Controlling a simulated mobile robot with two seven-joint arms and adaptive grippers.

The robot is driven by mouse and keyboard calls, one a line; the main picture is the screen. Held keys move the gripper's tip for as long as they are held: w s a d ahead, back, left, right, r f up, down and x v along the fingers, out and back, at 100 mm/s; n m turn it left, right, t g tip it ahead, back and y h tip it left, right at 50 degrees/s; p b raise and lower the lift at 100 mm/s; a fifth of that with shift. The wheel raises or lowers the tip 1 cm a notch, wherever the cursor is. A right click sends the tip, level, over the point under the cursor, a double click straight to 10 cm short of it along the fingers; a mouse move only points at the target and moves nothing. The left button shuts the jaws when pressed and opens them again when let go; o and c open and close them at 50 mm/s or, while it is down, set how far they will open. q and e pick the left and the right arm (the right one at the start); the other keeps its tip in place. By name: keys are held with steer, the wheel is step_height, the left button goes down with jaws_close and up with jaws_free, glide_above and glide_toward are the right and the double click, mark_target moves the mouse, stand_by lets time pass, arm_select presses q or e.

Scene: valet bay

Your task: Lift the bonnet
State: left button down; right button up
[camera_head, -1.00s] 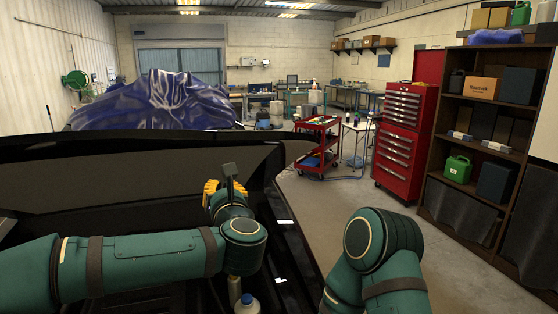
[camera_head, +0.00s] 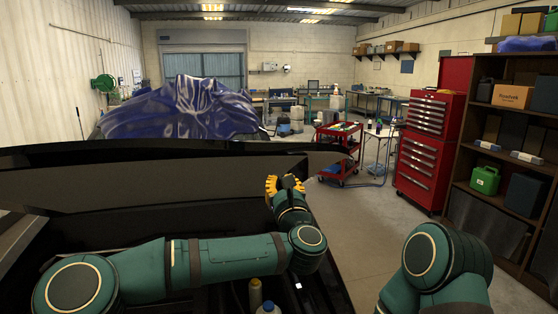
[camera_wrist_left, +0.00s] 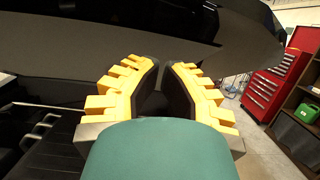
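The bonnet (camera_head: 170,183) is a wide dark panel across the left and middle of the head view. It stands raised, its underside facing me, above the dark engine bay (camera_head: 315,290). My left gripper (camera_head: 285,183), with yellow fingers, is at the bonnet's right part in the head view. In the left wrist view the bonnet (camera_wrist_left: 60,45) fills the top, and the gripper's fingertips (camera_wrist_left: 163,65) point at its dark underside. The black pads lean close together at the tips; whether they grip an edge is unclear. My right gripper is out of view.
A red cart (camera_head: 338,160), red tool cabinet (camera_head: 425,150) and dark shelf (camera_head: 490,215) stand to the right. The floor (camera_head: 370,230) between is clear.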

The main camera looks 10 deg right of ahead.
mark_target(276, 157)
arm_select(q)
steer(key=w+r, duration=0.1)
steer(key=w+r+p, duration=0.1)
steer(key=r, duration=0.1)
steer(key=shift+r, duration=0.2)
steer(key=shift+w, duration=0.2)
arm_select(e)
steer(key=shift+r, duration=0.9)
arm_select(q)
steer(key=shift+r, duration=0.1)
